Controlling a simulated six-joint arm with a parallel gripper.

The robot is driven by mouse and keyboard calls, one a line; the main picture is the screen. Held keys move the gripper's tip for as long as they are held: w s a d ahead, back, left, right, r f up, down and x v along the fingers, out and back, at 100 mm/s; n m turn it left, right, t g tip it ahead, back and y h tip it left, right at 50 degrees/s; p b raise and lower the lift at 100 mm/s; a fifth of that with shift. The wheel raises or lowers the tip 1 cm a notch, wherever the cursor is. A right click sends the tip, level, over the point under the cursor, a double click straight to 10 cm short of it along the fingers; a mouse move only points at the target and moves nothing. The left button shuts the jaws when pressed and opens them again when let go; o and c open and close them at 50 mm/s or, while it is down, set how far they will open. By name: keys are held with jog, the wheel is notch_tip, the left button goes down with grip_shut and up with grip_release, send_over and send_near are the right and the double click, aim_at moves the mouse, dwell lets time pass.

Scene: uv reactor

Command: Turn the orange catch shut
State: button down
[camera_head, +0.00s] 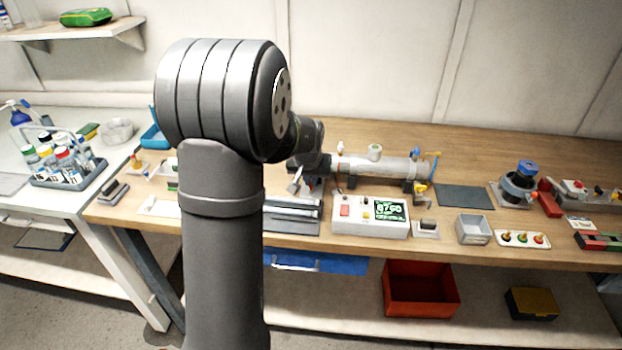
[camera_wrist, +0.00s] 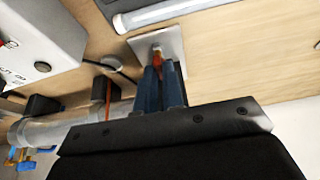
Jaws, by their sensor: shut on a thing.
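The orange catch (camera_wrist: 157,57) shows in the wrist view as a small orange piece at the tips of my gripper (camera_wrist: 161,76), in front of a pale metal plate (camera_wrist: 150,43). My gripper's two blue fingers are close together, shut on the catch. The fingers hide part of it, so its turned angle cannot be told. The grey reactor tube (camera_head: 385,168) lies on the bench in the head view, and its end (camera_wrist: 60,130) shows at the lower left in the wrist view. In the head view my arm hides the catch.
A white control box (camera_head: 352,229) with a lit green display stands in front of the tube. A grey bin (camera_head: 473,239), a dark mat (camera_head: 465,197) and a plate of coloured knobs (camera_head: 522,247) lie to the right. Bare wood shows behind the tube.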

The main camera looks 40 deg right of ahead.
jog(key=c, duration=1.5)
grip_release()
jog(key=shift+c, duration=0.2)
jog(key=v, duration=1.7)
jog(key=shift+r, duration=0.3)
jog(key=shift+d, duration=0.1)
jog(key=x, duration=1.7)
jog(key=shift+f, duration=0.3)
